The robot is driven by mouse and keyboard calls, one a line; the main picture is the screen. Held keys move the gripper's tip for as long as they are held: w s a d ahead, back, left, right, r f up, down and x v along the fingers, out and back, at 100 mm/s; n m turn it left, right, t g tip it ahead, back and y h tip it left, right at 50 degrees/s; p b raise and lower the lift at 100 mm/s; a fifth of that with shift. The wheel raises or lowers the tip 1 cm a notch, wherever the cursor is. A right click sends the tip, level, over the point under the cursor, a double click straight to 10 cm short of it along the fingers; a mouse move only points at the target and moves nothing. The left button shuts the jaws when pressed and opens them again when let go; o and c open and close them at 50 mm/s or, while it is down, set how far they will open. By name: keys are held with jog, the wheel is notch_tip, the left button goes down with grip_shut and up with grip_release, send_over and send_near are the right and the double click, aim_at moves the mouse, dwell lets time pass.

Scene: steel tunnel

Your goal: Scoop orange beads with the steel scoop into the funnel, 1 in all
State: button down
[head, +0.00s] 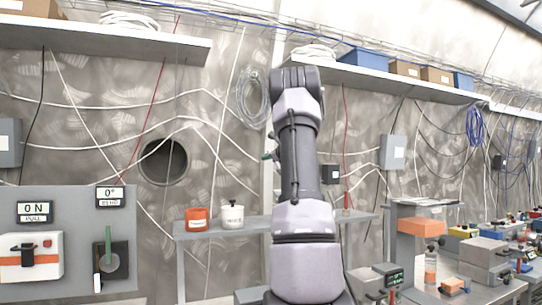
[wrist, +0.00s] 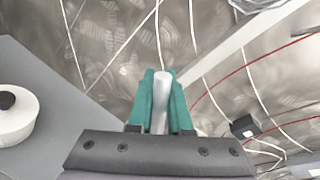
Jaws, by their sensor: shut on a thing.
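My gripper (wrist: 162,98) has teal fingers shut on a pale grey rod, which looks like the handle of the steel scoop (wrist: 161,84). The scoop's bowl does not show, so I cannot tell whether it holds beads. In the head view my arm hides most of the gripper. An orange tub (head: 197,219) with a white label stands on the grey shelf left of my arm; its contents are hidden. An orange block-like piece (head: 421,227) sits on a grey stand at the right; I cannot tell whether it is the funnel. No orange beads are clearly visible.
A white pot with a black knob (head: 233,216) stands beside the orange tub, and shows at the wrist view's left (wrist: 16,118). A grey control panel (head: 75,240) fills the lower left. A cluttered bench (head: 470,283) is at the right. Cables hang along the wall.

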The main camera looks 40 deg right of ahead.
jog(key=shift+a+f+n+g+h, duration=0.8)
jog(key=shift+a+f+n, duration=1)
jog(key=shift+f+n, duration=1.6)
jog(key=d+r+m+t+y, duration=0.1)
jog(key=d+r+m, duration=0.3)
jog(key=r+m, duration=0.2)
jog(key=s+d+r+m+t+y, duration=0.1)
jog(key=d+r+m+t, duration=0.1)
jog(key=d+r+m, duration=0.2)
jog(key=shift+s+d+r+m, duration=0.15)
jog(key=shift+d+r+m, duration=0.25)
jog(key=shift+r+m, duration=1.25)
jog(key=shift+s+f, duration=0.1)
